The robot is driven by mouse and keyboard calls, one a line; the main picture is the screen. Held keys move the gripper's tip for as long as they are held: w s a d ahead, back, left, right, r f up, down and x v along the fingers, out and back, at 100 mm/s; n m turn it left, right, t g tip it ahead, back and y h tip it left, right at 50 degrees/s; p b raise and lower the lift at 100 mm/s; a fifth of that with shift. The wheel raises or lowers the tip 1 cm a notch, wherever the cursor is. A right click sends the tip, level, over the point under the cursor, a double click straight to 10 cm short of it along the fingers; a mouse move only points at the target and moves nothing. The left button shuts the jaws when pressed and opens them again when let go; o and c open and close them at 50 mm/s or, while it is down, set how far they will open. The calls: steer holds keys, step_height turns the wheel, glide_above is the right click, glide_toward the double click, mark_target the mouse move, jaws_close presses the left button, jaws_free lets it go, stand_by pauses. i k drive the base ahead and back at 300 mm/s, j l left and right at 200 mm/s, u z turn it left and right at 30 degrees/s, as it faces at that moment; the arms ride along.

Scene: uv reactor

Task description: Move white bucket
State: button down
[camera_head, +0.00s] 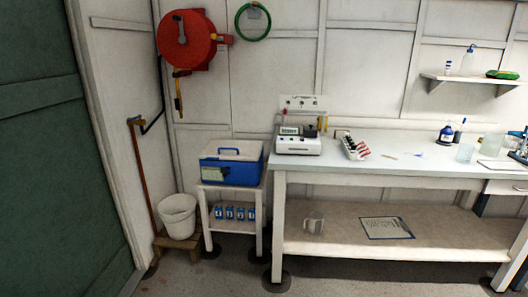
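The white bucket (178,216) stands upright on a low wooden stool (178,243) in the left corner, beside a small white stand. A vertical brown pipe or pole runs just to its left. The bucket looks empty, though its bottom inside is hidden. My gripper does not show in the head view.
The small white stand (232,222) holds a blue box (230,171) right of the bucket. A long bench (420,168) with lab items fills the right. A green door or panel (50,170) is at left. Grey floor (200,275) in front is open.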

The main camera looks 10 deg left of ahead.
mark_target(177, 212)
steer(key=i+u, duration=0.1)
steer(key=i, duration=0.85)
steer(key=i+l+u, duration=0.15)
steer(key=i, duration=0.75)
steer(key=i+u, duration=0.65)
steer(key=i, duration=0.25)
steer(key=i+l+u, duration=0.65)
steer(key=i, duration=0.25)
steer(key=i+l+u, duration=0.25)
steer(key=i+l, duration=0.2)
steer(key=i, duration=0.1)
